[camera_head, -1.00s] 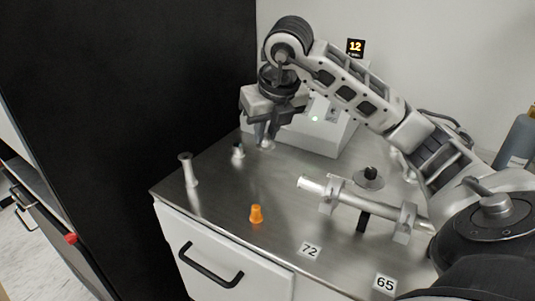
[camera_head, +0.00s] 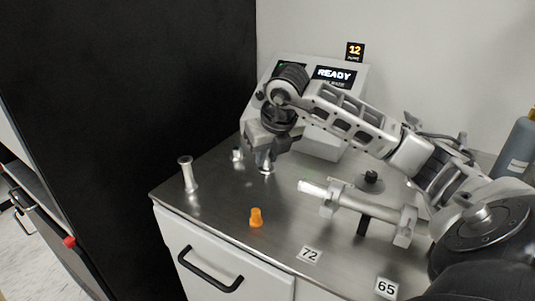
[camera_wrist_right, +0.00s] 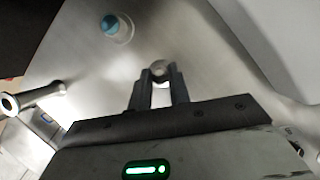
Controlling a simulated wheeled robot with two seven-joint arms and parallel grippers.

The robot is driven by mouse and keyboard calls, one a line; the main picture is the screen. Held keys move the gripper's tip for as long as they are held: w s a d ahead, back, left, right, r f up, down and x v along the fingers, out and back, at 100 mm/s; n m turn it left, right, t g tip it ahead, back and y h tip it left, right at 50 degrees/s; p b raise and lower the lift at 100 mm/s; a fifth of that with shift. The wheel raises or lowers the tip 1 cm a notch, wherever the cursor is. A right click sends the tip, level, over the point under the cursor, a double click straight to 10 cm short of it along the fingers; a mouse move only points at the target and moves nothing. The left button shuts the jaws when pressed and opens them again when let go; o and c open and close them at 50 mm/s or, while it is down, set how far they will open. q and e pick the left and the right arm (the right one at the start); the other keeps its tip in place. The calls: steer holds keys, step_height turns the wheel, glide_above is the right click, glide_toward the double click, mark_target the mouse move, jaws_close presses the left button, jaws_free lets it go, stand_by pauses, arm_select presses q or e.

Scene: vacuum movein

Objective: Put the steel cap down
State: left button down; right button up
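My right gripper (camera_head: 265,165) points down over the steel worktop (camera_head: 215,215), near its back left part. In the right wrist view its two fingertips (camera_wrist_right: 160,76) close on a small round steel piece, the steel cap (camera_wrist_right: 160,68). In the head view the cap is mostly hidden by the fingers, low over the worktop; I cannot tell whether it touches the surface. My left gripper is not in view.
An orange cap (camera_head: 256,217) stands nearer the front. A steel tube (camera_head: 375,207) lies in holders at right. A box with a READY display (camera_head: 335,75) stands behind.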

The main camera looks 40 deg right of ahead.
steer(key=o, duration=0.3)
steer(key=shift+r, duration=0.25)
steer(key=p+v, duration=0.1)
steer(key=v, duration=1)
steer(key=shift+r, duration=0.35)
steer(key=shift+s+a, duration=0.1)
steer(key=shift+s, duration=0.05)
